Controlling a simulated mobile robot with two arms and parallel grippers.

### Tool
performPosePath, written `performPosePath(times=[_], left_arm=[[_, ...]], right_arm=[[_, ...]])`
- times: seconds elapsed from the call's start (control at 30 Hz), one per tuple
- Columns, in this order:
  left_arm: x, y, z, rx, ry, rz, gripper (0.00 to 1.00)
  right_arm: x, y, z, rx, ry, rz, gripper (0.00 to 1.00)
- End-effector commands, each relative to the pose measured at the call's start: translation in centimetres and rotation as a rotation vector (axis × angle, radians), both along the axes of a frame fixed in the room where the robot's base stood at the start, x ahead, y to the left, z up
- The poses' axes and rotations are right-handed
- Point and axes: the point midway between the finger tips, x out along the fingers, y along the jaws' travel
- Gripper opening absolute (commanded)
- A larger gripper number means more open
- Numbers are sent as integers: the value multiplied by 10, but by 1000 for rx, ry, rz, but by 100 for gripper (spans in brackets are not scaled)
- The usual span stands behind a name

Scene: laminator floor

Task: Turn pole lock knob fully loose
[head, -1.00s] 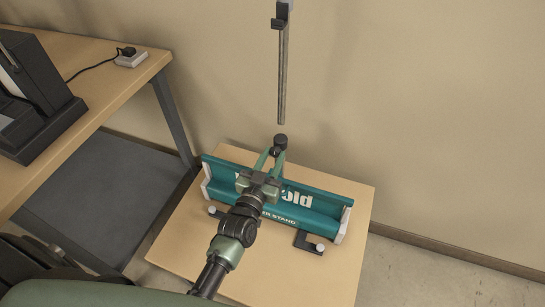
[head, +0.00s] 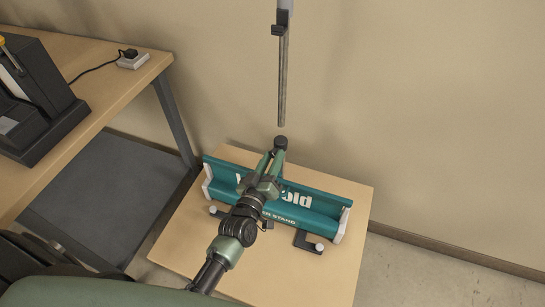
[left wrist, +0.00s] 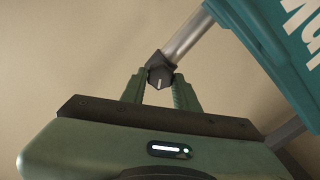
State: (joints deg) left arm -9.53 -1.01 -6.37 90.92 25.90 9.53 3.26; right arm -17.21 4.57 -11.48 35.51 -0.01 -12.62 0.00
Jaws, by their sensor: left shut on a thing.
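The pole lock knob (left wrist: 160,77) is dark with a pale line on its face. In the left wrist view it sits between the fingertips of my left gripper (left wrist: 160,88), which is shut on it. The knob is on a dark collar at the end of a grey pole (left wrist: 188,38). In the head view my left gripper (head: 274,157) reaches up at the dark collar (head: 280,142) above the teal banner stand (head: 318,202). The knob itself is hidden there by the fingers. My right gripper is not in view.
The stand rests on a wooden platform (head: 340,265). A wooden table (head: 110,88) with a black machine (head: 40,100) is at left. The wall is behind.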

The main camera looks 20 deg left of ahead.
Motion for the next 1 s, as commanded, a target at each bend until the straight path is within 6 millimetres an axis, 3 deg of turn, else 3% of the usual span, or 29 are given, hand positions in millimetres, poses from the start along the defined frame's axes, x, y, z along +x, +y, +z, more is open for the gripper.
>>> performPosePath(times=[1.0], left_arm=[[0,2,-4,-898,31,0,0]], right_arm=[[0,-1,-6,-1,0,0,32]])
